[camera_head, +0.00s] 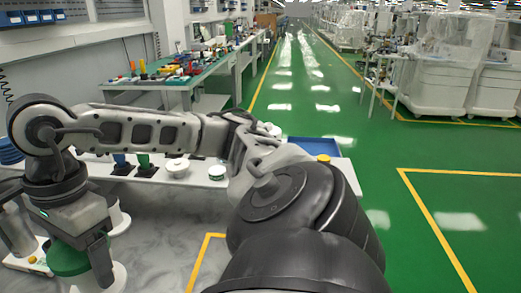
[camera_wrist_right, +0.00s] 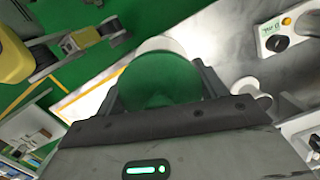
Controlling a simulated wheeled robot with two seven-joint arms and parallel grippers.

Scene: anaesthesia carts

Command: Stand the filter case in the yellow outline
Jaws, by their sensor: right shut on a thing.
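The filter case, a round piece with a green top (camera_head: 68,260) and a white lower part, is at the lower left of the head view. My right gripper (camera_head: 80,252) hangs down at it and is shut on it. In the right wrist view the green face of the case (camera_wrist_right: 160,82) fills the space between the fingers. The yellow outline (camera_head: 206,248) shows as a corner on the grey marbled tabletop, to the right of the case. My arm hides the rest of it. Whether the case touches the tabletop is unclear. My left gripper is not in view.
A white device (camera_wrist_right: 286,30) with a black knob and yellow button stands near the case. Along the table's back are white round pots (camera_head: 177,167), dark and green funnel-like pieces (camera_head: 144,165) and a blue tray (camera_head: 316,146). Marbled tabletop (camera_head: 160,235) between case and outline looks clear.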

